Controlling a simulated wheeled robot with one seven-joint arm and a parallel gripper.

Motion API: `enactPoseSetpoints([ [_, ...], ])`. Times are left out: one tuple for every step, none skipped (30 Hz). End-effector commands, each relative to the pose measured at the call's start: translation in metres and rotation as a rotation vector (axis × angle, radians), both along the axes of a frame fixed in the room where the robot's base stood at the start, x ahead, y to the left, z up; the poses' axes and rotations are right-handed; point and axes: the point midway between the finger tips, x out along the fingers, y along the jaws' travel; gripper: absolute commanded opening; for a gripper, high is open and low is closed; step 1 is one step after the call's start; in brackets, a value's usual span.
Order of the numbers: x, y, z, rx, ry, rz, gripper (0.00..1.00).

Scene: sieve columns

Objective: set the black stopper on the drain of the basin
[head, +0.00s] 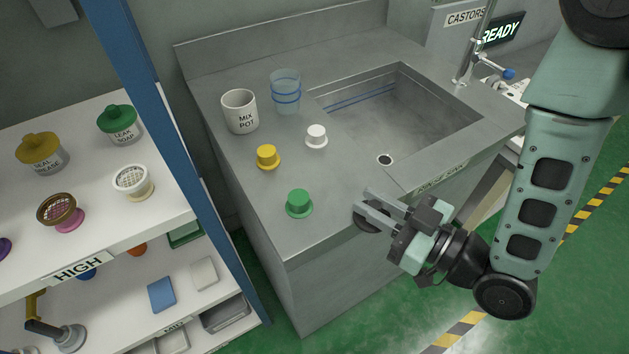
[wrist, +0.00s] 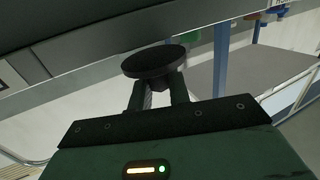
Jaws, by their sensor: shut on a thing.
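My gripper (head: 376,205) is shut on the black stopper (head: 372,219), at the front edge of the counter in the head view. In the wrist view the black stopper (wrist: 155,62) sits between the two finger ends (wrist: 158,95), its wide round disc facing the camera. Part of the stopper is hidden by the fingers in the head view. The basin (head: 425,115) is sunk into the grey counter, right of and behind my gripper. Its drain (head: 385,160) is a small pale ring with a dark centre, uncovered, near the basin's front left corner.
Green (head: 299,203), yellow (head: 267,157) and white (head: 316,136) stoppers stand on the counter left of the basin. A MIX POT cup (head: 240,111) and a clear blue-banded beaker (head: 285,92) stand behind them. A tap (head: 468,70) rises at the basin's back right. A blue post (head: 170,130) and shelves stand left.

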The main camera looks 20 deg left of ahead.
Motion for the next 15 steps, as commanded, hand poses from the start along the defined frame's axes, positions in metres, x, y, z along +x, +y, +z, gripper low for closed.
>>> enactPoseSetpoints([
  [0.001,0.006,-0.007,0.005,-0.005,0.002,0.00],
  [0.002,0.008,-0.006,0.005,-0.006,0.002,0.00],
  [0.003,0.012,-0.006,0.005,-0.004,0.002,0.00],
  [0.004,0.014,-0.006,0.005,-0.004,0.000,0.00],
  [0.006,0.020,-0.003,0.006,-0.005,0.001,0.00],
  [0.010,0.030,0.000,0.005,-0.004,0.002,0.00],
  [0.012,0.037,0.000,0.005,-0.004,0.003,0.00],
  [0.014,0.043,0.001,0.006,-0.001,0.002,0.00],
  [0.017,0.049,0.003,0.003,0.000,0.001,0.00],
  [0.018,0.054,0.003,0.003,0.000,0.002,0.00],
  [0.020,0.058,0.003,0.002,0.000,0.001,0.00],
  [0.022,0.062,0.003,0.002,0.001,-0.001,0.00],
  [0.023,0.065,0.003,0.003,0.001,-0.001,0.00],
  [0.024,0.067,0.002,0.003,0.001,-0.001,0.00],
  [0.025,0.069,0.002,0.002,0.002,-0.001,0.00],
])
